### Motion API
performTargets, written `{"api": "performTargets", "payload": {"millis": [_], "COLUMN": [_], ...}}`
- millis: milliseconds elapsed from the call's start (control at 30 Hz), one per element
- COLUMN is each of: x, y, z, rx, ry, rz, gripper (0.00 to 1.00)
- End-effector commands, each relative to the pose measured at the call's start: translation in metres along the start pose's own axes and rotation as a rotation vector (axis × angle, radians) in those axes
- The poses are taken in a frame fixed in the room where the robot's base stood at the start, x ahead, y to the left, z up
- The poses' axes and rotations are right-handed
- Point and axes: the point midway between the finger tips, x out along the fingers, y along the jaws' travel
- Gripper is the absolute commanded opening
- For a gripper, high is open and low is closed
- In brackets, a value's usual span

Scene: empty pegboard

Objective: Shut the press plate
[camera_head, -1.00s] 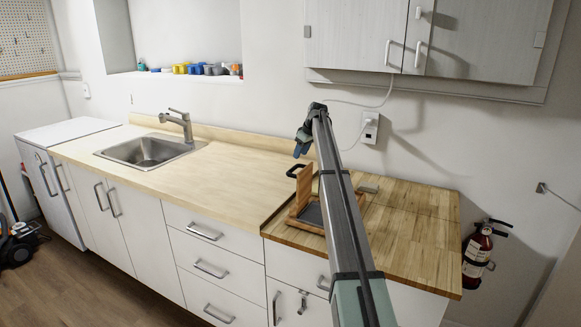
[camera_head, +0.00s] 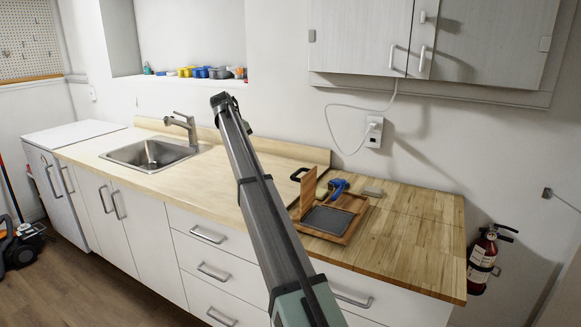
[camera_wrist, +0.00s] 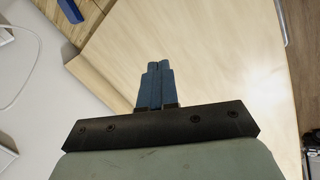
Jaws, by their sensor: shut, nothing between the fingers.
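The press stands on the butcher-block part of the counter. Its wooden press plate (camera_head: 308,191) stands upright at the left side of the base, with a black handle (camera_head: 297,174) near its top. The base is a wooden frame (camera_head: 347,237) with a flat grey pad (camera_head: 328,220), open to view. My gripper's blue fingers (camera_wrist: 155,72) are shut and empty in the wrist view, over the pale counter. In the head view the fingers are hidden; my wrist is up and left of the press, apart from it.
A blue object (camera_head: 338,187) stands at the back of the press, near a small grey block (camera_head: 373,191). The pale counter (camera_head: 190,175) is clear between press and sink (camera_head: 150,153). A cable hangs at the wall outlet (camera_head: 374,131). A cabinet (camera_head: 440,40) overhangs the back.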

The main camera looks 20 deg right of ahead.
Motion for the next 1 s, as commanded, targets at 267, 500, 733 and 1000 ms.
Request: {"api": "performTargets", "payload": {"millis": [267,500,733,1000], "x": [-0.007,-0.014,-0.015,0.004], "y": [0.037,0.045,0.044,0.048], "z": [0.047,0.067,0.069,0.076], "rx": [0.546,0.952,1.131,1.153], "ry": [-0.151,-0.173,-0.155,-0.152], "rz": [0.248,0.372,0.392,0.394], "gripper": [0.00,0.00,0.00,0.00]}}
